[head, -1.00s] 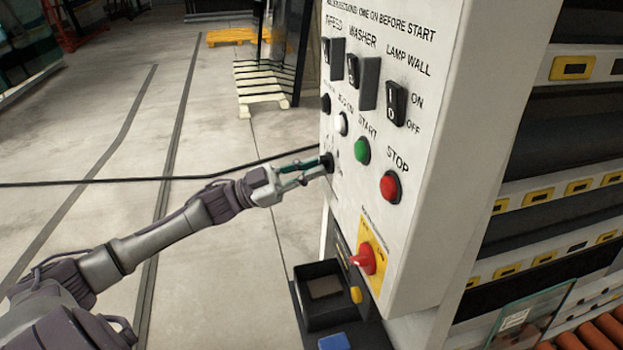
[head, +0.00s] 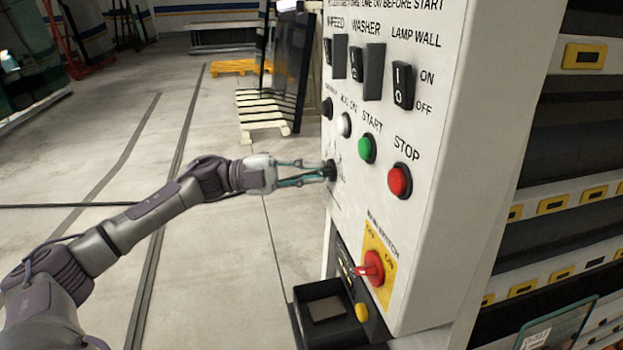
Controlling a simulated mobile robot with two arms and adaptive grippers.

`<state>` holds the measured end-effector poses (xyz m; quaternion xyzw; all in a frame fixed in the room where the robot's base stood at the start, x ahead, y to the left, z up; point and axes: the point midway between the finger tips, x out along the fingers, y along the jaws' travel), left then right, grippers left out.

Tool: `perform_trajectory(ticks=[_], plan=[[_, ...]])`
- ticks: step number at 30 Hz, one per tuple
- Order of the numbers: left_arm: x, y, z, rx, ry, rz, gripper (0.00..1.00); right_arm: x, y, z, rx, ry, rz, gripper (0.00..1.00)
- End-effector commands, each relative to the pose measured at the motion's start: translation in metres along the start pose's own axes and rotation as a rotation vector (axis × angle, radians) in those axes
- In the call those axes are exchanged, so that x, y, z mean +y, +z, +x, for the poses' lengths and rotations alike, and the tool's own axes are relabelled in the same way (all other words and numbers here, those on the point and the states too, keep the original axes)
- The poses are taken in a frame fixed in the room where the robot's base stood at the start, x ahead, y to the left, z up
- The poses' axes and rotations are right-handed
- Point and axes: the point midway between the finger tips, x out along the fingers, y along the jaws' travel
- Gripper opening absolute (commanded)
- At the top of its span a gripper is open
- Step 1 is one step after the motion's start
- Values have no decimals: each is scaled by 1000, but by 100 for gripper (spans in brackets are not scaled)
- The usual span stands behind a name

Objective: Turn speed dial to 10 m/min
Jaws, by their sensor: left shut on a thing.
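The speed dial (head: 332,170) is a small black knob low on the left part of the white control panel (head: 440,150). My left gripper (head: 326,173) reaches it from the left, and its fingers are shut on the knob. The fingers hide part of the dial, and its scale marks are too small to read. My right gripper is not in view.
Green start (head: 367,148) and red stop (head: 400,180) buttons sit right of the dial. Black rocker switches (head: 403,86) are above. A red main switch (head: 371,268) is below, over a black tray (head: 325,309). Open floor lies left.

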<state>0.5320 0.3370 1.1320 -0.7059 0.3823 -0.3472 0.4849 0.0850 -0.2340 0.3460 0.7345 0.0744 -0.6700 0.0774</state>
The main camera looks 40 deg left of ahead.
Motion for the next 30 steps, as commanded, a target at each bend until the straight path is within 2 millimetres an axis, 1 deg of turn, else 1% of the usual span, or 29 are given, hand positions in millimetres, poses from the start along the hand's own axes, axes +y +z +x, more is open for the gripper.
perform_trajectory(ticks=[3, 9, 26, 27, 29, 30], plan=[[0, 0, 0, -1, 24, 60, 0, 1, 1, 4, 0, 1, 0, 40], [-1, 0, 0, 0, 50, 121, 0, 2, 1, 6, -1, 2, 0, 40], [-1, 0, 0, 1, 62, 148, 0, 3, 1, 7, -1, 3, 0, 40], [-1, 0, 0, 1, 62, 148, 16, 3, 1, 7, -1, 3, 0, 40], [-1, 0, 0, 1, 62, 148, 26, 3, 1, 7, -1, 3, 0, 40], [-1, 0, 0, 1, 62, 148, 32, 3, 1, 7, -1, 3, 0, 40]])
